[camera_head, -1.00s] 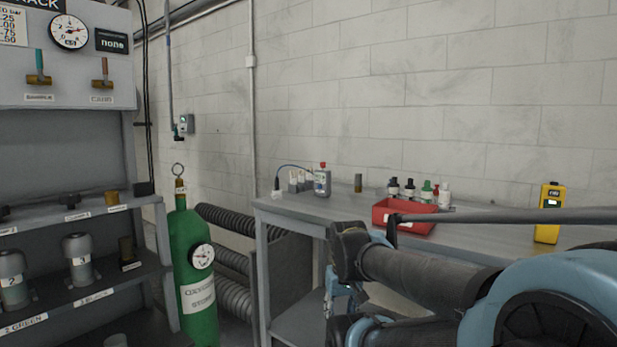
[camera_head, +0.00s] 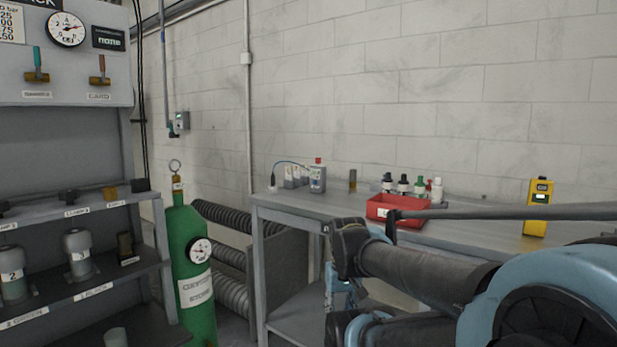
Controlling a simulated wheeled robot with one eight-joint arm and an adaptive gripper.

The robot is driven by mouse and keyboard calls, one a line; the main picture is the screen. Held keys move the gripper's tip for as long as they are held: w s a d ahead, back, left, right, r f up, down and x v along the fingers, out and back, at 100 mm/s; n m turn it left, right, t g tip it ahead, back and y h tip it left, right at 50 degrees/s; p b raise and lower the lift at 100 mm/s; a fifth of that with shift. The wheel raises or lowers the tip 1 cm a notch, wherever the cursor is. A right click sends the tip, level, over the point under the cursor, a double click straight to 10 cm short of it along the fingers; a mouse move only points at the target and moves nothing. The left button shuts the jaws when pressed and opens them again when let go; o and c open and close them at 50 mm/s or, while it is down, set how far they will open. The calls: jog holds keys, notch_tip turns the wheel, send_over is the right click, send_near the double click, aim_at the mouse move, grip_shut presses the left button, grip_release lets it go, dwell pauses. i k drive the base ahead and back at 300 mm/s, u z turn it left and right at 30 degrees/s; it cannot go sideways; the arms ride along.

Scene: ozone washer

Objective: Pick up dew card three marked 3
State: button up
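I cannot make out a card marked 3 in this view. On the rack's middle shelf (camera_head: 60,302) at the left stand a grey canister marked 2 (camera_head: 13,285) and a second grey canister (camera_head: 80,262) whose number is too small to read. A small dark brown block (camera_head: 126,246) stands to their right. My arm reaches in from the right edge, with its dark links in front of the workbench. I cannot make out my gripper's fingers, and no held object shows.
A green gas cylinder (camera_head: 188,268) with a gauge stands beside the rack. The grey workbench (camera_head: 285,205) along the wall carries a red tray (camera_head: 378,211), several small bottles and a yellow device (camera_head: 538,207). Corrugated black hoses (camera_head: 231,215) lie between cylinder and bench.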

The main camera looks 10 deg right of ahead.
aim_at(303, 172)
jog(key=k, duration=1.15)
jog(key=u, duration=0.55)
jog(key=i, duration=1.65)
jog(key=z, duration=0.55)
jog(key=i, duration=0.35)
jog(key=z, duration=0.25)
